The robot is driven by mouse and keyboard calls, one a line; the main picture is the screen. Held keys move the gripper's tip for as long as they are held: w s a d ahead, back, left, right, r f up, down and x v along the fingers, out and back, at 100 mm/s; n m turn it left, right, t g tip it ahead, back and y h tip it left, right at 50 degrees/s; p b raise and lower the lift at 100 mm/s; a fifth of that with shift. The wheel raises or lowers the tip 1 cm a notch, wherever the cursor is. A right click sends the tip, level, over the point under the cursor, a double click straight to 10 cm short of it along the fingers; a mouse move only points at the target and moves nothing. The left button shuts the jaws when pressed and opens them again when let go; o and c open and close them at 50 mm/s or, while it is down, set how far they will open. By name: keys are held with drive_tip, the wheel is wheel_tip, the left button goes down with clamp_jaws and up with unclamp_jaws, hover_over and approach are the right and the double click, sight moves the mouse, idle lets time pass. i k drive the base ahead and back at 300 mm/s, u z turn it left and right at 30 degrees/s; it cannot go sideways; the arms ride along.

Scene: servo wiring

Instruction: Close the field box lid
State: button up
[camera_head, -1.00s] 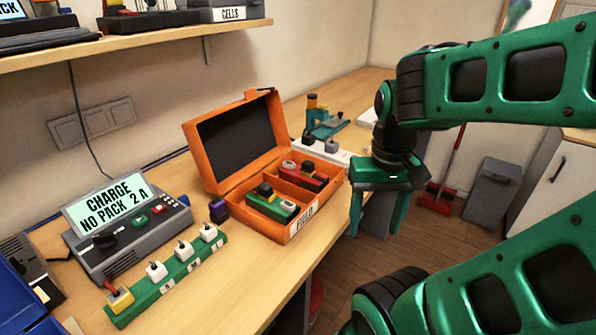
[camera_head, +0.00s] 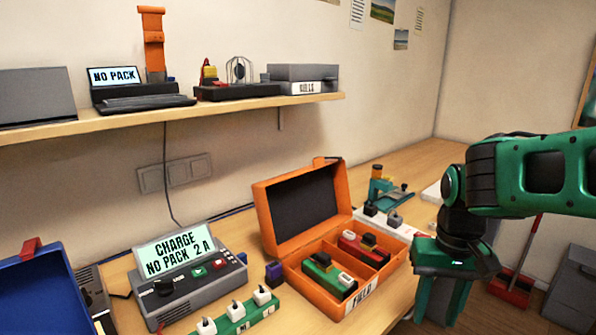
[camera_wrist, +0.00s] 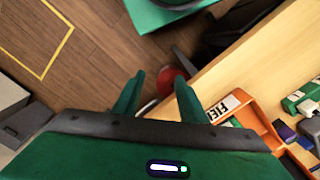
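The orange field box (camera_head: 318,296) stands on the bench with its lid (camera_head: 289,241) open and tilted back, its dark inner side showing. Inside the box, a green pack (camera_head: 325,279) lies in the front left part and a red pack (camera_head: 358,249) in the back part. A white FIELD label is on its front wall. My green gripper (camera_head: 440,300) hangs to the right of the box, past the bench's front edge and apart from the box. In the wrist view its two fingers (camera_wrist: 155,92) are apart with nothing between them, and the box's labelled edge (camera_wrist: 240,100) shows to their right.
A grey charger (camera_head: 190,280) reading NO PACK and a green strip with white plugs (camera_head: 240,318) stand left of the box. A dark purple block (camera_head: 274,273) sits close to its left side. A teal tool (camera_head: 385,188) and white power strip (camera_head: 385,222) are behind it. A shelf (camera_head: 200,119) runs above.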

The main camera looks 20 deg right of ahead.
sight(293, 209)
drive_tip(key=u, duration=1.85)
drive_tip(key=k, duration=1.05)
drive_tip(key=z, duration=1.55)
drive_tip(key=i, duration=1.05)
